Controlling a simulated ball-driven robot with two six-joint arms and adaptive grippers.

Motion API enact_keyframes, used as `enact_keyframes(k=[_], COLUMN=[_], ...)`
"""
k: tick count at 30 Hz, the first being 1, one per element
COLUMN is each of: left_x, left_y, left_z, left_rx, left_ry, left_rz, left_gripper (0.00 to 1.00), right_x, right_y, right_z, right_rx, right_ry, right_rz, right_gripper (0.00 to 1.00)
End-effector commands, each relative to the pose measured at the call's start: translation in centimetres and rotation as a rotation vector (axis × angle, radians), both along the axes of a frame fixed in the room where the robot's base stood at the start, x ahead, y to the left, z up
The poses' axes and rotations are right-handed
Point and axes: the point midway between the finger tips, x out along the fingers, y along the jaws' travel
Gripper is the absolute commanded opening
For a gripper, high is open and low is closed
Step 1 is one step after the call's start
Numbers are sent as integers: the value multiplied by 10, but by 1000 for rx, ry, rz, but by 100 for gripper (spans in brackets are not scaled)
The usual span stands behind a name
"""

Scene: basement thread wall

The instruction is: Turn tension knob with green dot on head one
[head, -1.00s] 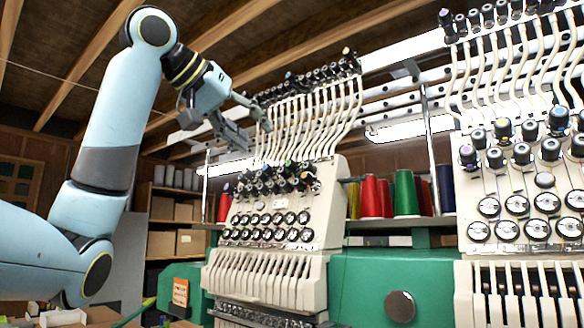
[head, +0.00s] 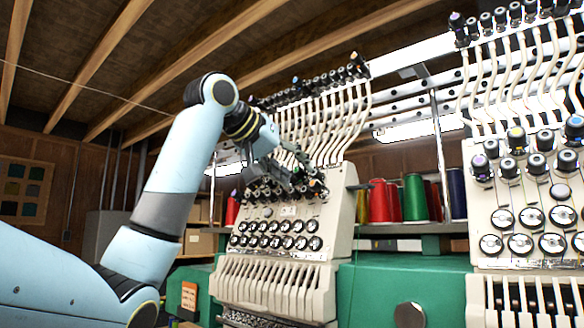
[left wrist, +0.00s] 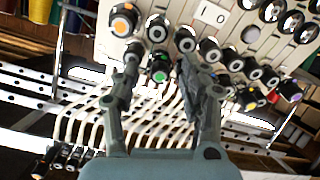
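The tension knob with the green dot (left wrist: 160,75) is black and shows in the left wrist view between my left gripper's two fingers. My left gripper (left wrist: 160,58) is open, with a finger on either side of that knob. I cannot tell whether either finger touches it. In the head view my left gripper (head: 298,164) is in front of the knob rows of the nearer embroidery head (head: 342,215) and hides some knobs. The green dot cannot be made out there. My right gripper is not in view.
An orange-dotted knob (left wrist: 122,25) and several other dark knobs crowd around the fingers. White thread tubes (head: 330,120) rise above the knobs. Round discs (head: 285,242) lie below. Thread cones (head: 413,198) and a second head (head: 535,190) stand to the right.

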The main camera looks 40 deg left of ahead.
Motion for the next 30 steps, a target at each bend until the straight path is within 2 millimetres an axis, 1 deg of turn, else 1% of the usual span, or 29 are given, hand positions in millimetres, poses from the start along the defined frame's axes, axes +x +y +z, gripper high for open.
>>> enact_keyframes(k=[1,9,10,20,26,30], left_x=[0,0,0,0,0,0], left_y=[0,0,0,0,0,1], left_z=[0,0,0,2,3,5], left_rx=[0,0,0,23,110,210], left_ry=[0,0,0,-2,-9,-16], left_rz=[0,0,0,-9,-42,-80], left_gripper=[37,2,0,0,0,0], right_x=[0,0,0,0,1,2], right_y=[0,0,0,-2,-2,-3], right_z=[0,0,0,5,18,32], right_rx=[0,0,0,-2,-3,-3], right_ry=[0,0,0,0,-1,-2], right_rz=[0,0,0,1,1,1], right_gripper=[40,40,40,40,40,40])
